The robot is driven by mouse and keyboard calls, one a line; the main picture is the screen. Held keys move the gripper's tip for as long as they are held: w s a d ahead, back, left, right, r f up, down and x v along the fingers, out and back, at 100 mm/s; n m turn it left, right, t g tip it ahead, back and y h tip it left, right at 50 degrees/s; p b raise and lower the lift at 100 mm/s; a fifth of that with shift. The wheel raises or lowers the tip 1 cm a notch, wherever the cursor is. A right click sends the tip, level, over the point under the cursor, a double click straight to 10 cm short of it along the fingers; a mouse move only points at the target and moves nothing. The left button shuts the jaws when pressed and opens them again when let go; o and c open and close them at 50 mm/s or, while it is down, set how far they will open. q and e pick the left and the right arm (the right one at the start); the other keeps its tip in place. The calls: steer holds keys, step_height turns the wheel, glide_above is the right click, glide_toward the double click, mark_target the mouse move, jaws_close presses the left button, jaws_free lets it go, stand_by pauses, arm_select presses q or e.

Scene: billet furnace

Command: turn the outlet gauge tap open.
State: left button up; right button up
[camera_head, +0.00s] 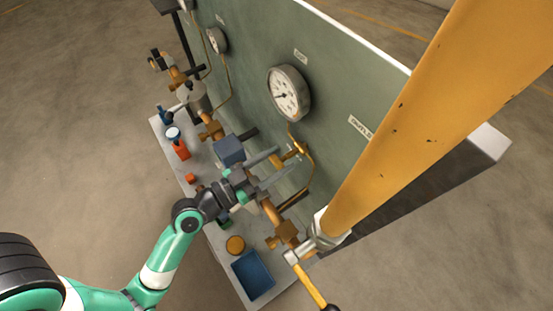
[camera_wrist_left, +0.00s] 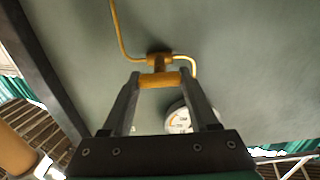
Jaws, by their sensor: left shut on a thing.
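The outlet gauge tap (camera_head: 291,153) is a small brass fitting on a thin bent brass tube, on the green panel below a large round white-faced gauge (camera_head: 288,94). In the left wrist view, the tap's brass crossbar handle (camera_wrist_left: 160,79) lies across between the two fingertips, with its body just beyond. My left gripper (camera_head: 286,162) is shut on this handle, reaching up to the panel from the lower left. The gauge also shows in the wrist view (camera_wrist_left: 179,119), partly hidden behind a finger. My right gripper is not in view.
A thick yellow pipe (camera_head: 430,110) crosses the right side close to the camera. A lever with a black end (camera_head: 313,287) sticks out below it. A blue tray (camera_head: 253,275), an orange round item (camera_head: 235,245) and a red container (camera_head: 181,150) stand on the bench ledge.

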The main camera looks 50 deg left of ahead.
arm_select(q)
steer(key=shift+c, duration=0.6)
steer(key=shift+n, duration=0.3)
steer(key=n, duration=0.2)
steer(key=shift+a+n+p, duration=0.1)
steer(key=shift+n+p, duration=0.2)
steer(key=shift+p, duration=0.1)
steer(key=n+p, duration=0.1)
steer(key=n, duration=0.4)
steer(key=shift+a+n, duration=0.1)
steer(key=shift+n, duration=0.2)
steer(key=n+p, duration=0.2)
steer(key=n, duration=0.3)
steer(key=shift+a+f, duration=0.1)
steer(key=shift+f, duration=0.05)
steer(key=shift+f+n+p, duration=0.15)
steer(key=shift+n+p, duration=0.35)
steer(key=shift+n, duration=1.5)
